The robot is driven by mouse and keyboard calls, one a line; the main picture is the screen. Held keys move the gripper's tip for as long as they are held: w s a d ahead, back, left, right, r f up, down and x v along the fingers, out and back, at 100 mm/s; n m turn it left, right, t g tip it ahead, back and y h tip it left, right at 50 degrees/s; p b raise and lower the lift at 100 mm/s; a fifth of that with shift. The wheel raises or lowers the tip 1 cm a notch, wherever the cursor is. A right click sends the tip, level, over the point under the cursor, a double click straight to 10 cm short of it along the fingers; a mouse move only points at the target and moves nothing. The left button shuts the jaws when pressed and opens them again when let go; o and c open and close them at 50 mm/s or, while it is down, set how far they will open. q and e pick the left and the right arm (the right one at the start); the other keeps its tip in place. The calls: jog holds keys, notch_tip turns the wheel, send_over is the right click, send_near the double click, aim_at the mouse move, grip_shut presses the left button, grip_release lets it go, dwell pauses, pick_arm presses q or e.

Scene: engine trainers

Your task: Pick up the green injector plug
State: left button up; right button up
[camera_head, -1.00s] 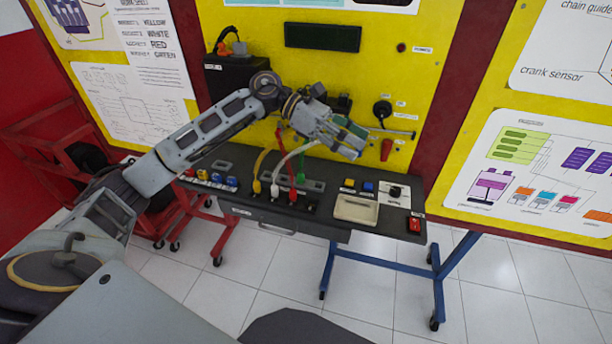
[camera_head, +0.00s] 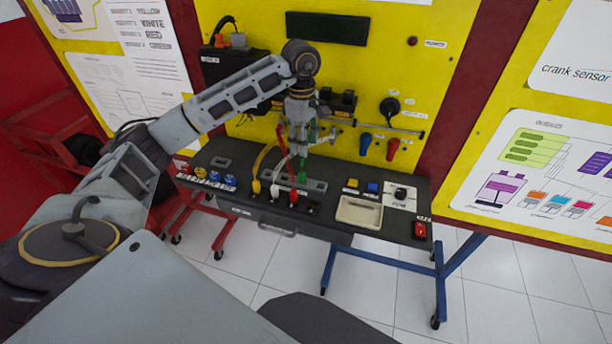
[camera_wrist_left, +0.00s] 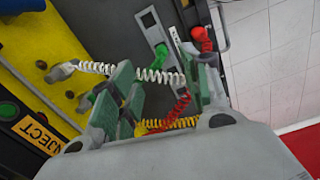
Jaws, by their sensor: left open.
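The green injector plug (camera_head: 301,177) stands in the console in the head view, beside the red and white plugs, at the end of a green coiled cable. My left gripper (camera_head: 302,150) points down just above it, with open fingers. In the left wrist view, my open gripper (camera_wrist_left: 158,80) has dark green finger pads, with the white coiled cable crossing between them. Nothing appears gripped. My right gripper is out of view.
A yellow plug (camera_head: 256,187), a white plug (camera_head: 274,191) and a red plug (camera_head: 293,197) stand close by on the console (camera_head: 325,215), their cables crowding the gripper. A beige tray (camera_head: 359,211) lies to the right. The yellow panel (camera_head: 440,60) rises behind.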

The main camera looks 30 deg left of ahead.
pick_arm(q)
jog(key=shift+a+r, duration=0.1)
jog(key=shift+a, duration=0.2)
send_over(302, 178)
jog(key=w, duration=0.1)
jog(key=f, duration=0.7)
jog(key=shift+a+f+p, duration=0.2)
jog(key=shift+p, duration=0.2)
jog(key=shift+f, duration=0.55)
jog(key=shift+w+f, duration=0.1)
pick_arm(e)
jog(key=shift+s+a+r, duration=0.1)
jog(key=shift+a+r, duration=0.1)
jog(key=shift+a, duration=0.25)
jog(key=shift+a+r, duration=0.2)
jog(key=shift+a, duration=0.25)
